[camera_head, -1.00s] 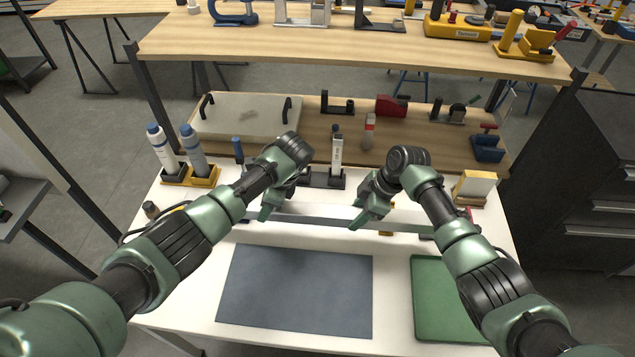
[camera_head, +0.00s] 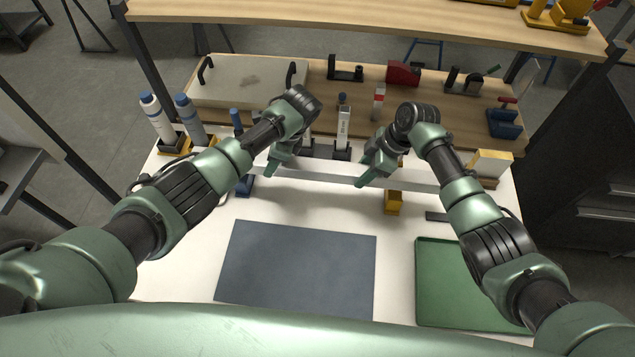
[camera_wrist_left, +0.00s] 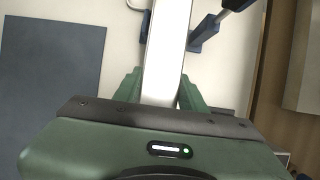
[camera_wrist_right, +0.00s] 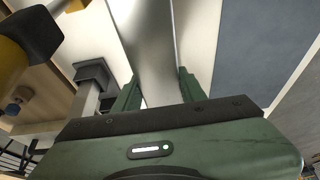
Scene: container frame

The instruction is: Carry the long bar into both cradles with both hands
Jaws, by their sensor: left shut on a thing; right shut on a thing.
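The long silvery bar (camera_head: 325,177) lies left to right across the white table and is gripped by both hands. My left gripper (camera_head: 277,178) is shut on its left part, also seen in the left wrist view (camera_wrist_left: 165,50). My right gripper (camera_head: 368,178) is shut on its right part, also seen in the right wrist view (camera_wrist_right: 150,40). A blue block (camera_head: 245,187) stands near the bar's left end, and a yellow block (camera_head: 394,203) stands in front of its right part; these look like the cradles. Whether the bar touches either, I cannot tell.
A grey mat (camera_head: 297,265) and a green tray (camera_head: 465,285) lie in front. Two bottles (camera_head: 158,118) stand back left. Behind the bar are an upright white tool (camera_head: 343,128), a red-banded one (camera_head: 379,100) and a yellow-and-white block (camera_head: 491,164) at right.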

